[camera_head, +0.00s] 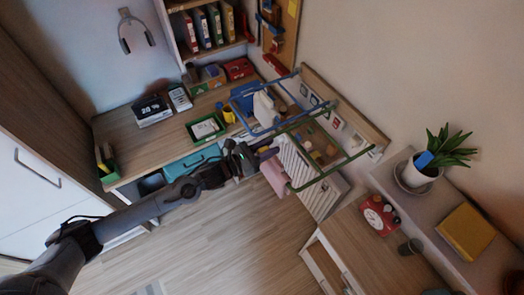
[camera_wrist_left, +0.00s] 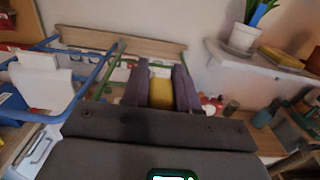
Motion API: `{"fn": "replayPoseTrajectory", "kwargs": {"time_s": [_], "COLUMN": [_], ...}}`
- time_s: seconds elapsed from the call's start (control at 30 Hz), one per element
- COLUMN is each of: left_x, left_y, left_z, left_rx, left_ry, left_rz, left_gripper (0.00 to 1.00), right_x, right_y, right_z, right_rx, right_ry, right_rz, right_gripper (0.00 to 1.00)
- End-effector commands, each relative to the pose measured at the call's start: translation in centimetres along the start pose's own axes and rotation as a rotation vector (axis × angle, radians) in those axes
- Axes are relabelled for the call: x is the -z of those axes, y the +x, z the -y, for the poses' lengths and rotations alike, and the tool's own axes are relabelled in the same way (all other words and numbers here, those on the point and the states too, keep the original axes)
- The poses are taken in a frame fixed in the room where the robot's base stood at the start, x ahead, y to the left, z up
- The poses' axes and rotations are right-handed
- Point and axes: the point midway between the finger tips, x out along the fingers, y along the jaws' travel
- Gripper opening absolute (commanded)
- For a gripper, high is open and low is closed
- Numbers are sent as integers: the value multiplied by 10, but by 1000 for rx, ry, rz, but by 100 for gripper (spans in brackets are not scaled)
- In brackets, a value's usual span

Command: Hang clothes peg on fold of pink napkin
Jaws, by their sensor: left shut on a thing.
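My left gripper (camera_head: 258,154) reaches in from the lower left and is just left of the pink napkin. The pink napkin (camera_head: 274,174) hangs over the near end of a green rail. In the left wrist view, the two dark fingers of this gripper (camera_wrist_left: 161,90) are shut on a yellow thing (camera_wrist_left: 161,93), which looks like the clothes peg. The peg cannot be made out in the head view. The napkin cannot be made out in the wrist view, where the gripper body blocks the lower part. My right gripper is not in view.
A green rail (camera_head: 347,163) and a blue rail frame (camera_head: 247,103) with a white cloth (camera_head: 265,109) stand close by the gripper. A desk (camera_head: 150,140) holds a green tray (camera_head: 206,127). A potted plant (camera_head: 421,172) and red clock (camera_head: 379,214) are at the right.

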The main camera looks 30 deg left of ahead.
Motion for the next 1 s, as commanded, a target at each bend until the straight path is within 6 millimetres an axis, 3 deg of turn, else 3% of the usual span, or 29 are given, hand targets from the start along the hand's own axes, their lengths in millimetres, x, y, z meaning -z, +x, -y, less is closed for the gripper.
{"fn": "replayPoseTrajectory", "kwargs": {"time_s": [0.63, 1.0], "left_x": [0, 31], "left_y": [52, 52], "left_z": [0, 0], "left_rx": [-1, 0], "left_ry": [-1, 2], "left_rz": [2, 0], "left_gripper": [0, 0], "right_x": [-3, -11], "right_y": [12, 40], "right_z": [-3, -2], "right_rx": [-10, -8], "right_ry": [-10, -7], "right_rz": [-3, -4], "right_gripper": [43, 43]}}
